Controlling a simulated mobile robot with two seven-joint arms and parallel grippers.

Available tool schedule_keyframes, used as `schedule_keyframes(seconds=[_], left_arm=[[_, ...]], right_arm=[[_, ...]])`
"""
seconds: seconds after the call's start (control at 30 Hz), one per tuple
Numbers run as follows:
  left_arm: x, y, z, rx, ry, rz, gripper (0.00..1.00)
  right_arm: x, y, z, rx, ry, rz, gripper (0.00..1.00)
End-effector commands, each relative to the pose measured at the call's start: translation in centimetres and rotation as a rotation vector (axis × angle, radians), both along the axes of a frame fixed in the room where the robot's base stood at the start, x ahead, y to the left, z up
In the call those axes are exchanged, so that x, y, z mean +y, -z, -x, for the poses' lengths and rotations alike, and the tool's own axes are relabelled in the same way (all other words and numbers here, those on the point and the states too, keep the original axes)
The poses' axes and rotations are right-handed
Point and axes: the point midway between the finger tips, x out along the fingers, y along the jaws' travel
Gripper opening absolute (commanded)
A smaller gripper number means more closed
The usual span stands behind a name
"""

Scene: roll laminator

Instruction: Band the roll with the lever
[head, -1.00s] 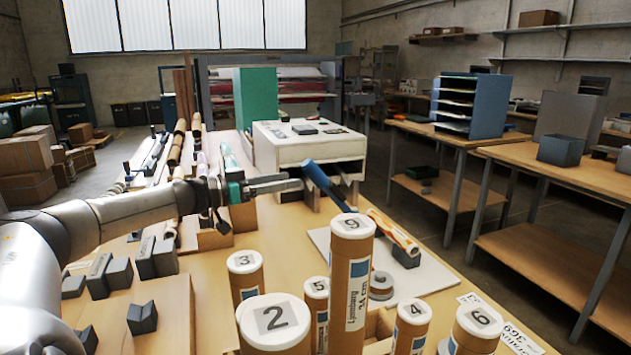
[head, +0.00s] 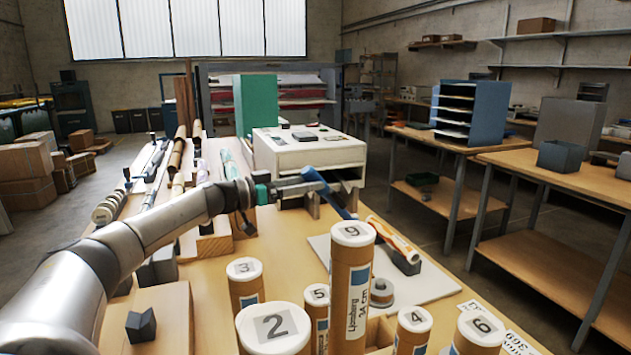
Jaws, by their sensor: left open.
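The lever is a blue bar (head: 334,199) in front of the white box-shaped machine (head: 310,153), slanting down to the right. My left gripper (head: 318,185) is open at the lever's upper end; I cannot tell whether its fingers touch it. A roll with orange and white wrapping (head: 392,238) lies on a dark block (head: 406,262) on the pale board (head: 440,279), right of the lever. Tube 9 (head: 350,290) stands in front and hides part of the board. My right gripper is not in view.
Numbered tubes, such as tube 2 (head: 273,330) and tube 6 (head: 478,332), stand at the front of the table. A grey ring-shaped spool (head: 381,293) sits on the board. A green block (head: 256,105) stands behind the machine. Several rolls lie at the left.

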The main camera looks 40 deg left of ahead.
Motion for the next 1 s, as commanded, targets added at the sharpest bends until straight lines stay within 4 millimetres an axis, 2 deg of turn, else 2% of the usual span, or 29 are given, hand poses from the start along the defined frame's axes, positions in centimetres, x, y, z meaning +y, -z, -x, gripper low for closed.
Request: schedule_keyframes(seconds=[0.3,0.73,0.77,1.0], left_arm=[[-0.8,-0.1,-2.1,-0.003,0.001,0.002,0.72],[-1.0,0.0,-2.6,0.0,0.001,0.0,0.72],[-1.0,0.0,-2.6,0.0,0.001,0.0,0.71],[-1.0,0.0,-2.6,0.0,0.001,0.0,0.44]], right_arm=[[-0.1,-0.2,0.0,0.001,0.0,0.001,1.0],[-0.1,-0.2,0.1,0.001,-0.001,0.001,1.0],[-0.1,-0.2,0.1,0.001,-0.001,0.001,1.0],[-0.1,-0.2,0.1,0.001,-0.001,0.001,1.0]])
